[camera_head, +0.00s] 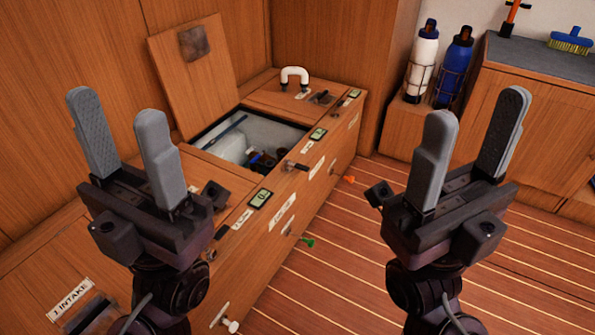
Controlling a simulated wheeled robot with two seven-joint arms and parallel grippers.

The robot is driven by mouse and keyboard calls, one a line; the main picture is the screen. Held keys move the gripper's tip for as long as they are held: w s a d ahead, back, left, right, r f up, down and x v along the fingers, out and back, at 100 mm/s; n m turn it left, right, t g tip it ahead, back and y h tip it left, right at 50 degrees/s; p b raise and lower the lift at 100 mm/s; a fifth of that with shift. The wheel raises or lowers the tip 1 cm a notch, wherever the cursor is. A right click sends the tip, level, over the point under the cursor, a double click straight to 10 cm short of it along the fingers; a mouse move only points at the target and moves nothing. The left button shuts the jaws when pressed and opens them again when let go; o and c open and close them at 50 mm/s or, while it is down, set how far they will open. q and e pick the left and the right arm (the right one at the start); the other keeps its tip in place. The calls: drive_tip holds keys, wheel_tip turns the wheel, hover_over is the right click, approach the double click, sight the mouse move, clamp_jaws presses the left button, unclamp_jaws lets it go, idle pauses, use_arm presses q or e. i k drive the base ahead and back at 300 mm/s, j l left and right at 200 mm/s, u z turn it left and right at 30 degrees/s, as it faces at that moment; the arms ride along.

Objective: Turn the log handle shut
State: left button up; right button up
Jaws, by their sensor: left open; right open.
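A wooden bench locker (262,252) runs diagonally away from me, with small handles along its front side. A green handle (308,242), an orange handle (348,179) and a white handle (232,325) stick out from that side. A dark lever (297,165) sits at the top edge by the open hatch. The small labels are too blurred to tell which handle is the log's. My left gripper (120,125) is open and empty in front of the bench's left part. My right gripper (474,125) is open and empty over the floor side, apart from the handles.
A hatch lid (192,80) leans open against the wall behind an open compartment (275,131). A white bent pipe (295,74) stands on the bench's far end. A white bottle (424,55) and a blue bottle (455,60) stand in holders. The striped floor (330,290) is clear.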

sight(302, 167)
drive_tip(key=i+l+u, duration=0.15)
drive_tip(key=l, duration=0.25)
drive_tip(key=i+l+u, duration=0.1)
drive_tip(key=i+l, duration=0.15)
drive_tip(key=l, duration=0.2)
drive_tip(key=i+l+u, duration=0.15)
drive_tip(key=l, duration=0.3)
drive_tip(key=i+l+u, duration=0.15)
drive_tip(key=l, duration=0.35)
drive_tip(key=i+l+u, duration=0.15)
drive_tip(key=l, duration=0.3)
drive_tip(key=i+l+u, duration=0.1)
drive_tip(key=l, duration=0.4)
drive_tip(key=i+l+u, duration=0.15)
drive_tip(key=l, duration=0.4)
drive_tip(key=k+j, duration=0.05)
